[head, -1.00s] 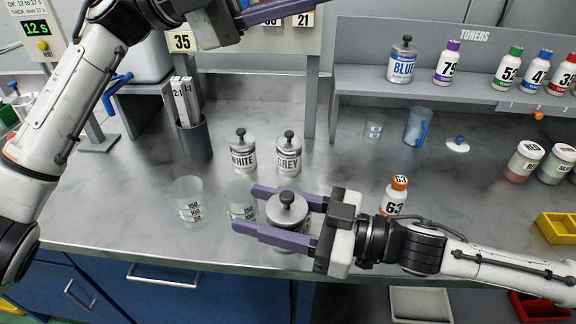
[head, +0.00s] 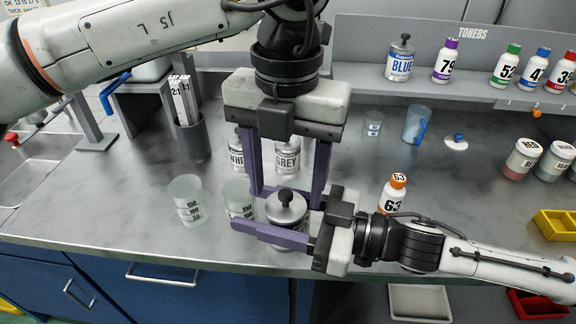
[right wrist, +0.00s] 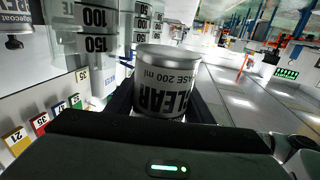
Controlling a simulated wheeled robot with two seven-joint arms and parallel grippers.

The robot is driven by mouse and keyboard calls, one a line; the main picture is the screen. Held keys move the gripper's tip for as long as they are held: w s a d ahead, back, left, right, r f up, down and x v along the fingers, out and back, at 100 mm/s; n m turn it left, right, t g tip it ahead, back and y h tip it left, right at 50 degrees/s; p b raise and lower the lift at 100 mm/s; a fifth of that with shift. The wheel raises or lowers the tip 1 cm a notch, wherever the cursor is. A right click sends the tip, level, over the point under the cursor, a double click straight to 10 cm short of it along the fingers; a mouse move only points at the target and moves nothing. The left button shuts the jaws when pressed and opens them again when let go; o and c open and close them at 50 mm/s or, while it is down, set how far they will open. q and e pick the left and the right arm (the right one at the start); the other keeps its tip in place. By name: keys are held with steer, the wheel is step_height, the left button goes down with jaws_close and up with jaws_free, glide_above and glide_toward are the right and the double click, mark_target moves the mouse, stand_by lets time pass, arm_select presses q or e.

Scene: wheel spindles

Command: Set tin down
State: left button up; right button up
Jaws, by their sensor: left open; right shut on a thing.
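The silver tin (head: 286,212) with a black knob on its lid is near the front edge of the counter. In the right wrist view the tin (right wrist: 163,85) reads CLEAR, BASE 200 ml. My right gripper (head: 246,208) comes in from the right and is shut on the tin's sides. My left gripper (head: 287,198) points down from above, open, with one finger to each side of the tin's knob in the picture. I cannot tell whether its fingers touch the tin. The tin's underside is hidden, so its contact with the counter is unclear.
Glass beakers (head: 187,200) and (head: 238,198) stand left of the tin. The WHITE tin (head: 237,155) and GREY tin (head: 288,158) stand behind, partly covered by my left gripper. An orange-capped bottle (head: 393,193) stands close behind my right arm.

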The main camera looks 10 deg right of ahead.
mark_target(287, 225)
arm_select(q)
step_height(287, 225, down, 10)
steer(key=shift+r, duration=0.25)
steer(key=c, duration=1)
arm_select(e)
steer(key=o, duration=1.4)
steer(key=shift+c, duration=0.2)
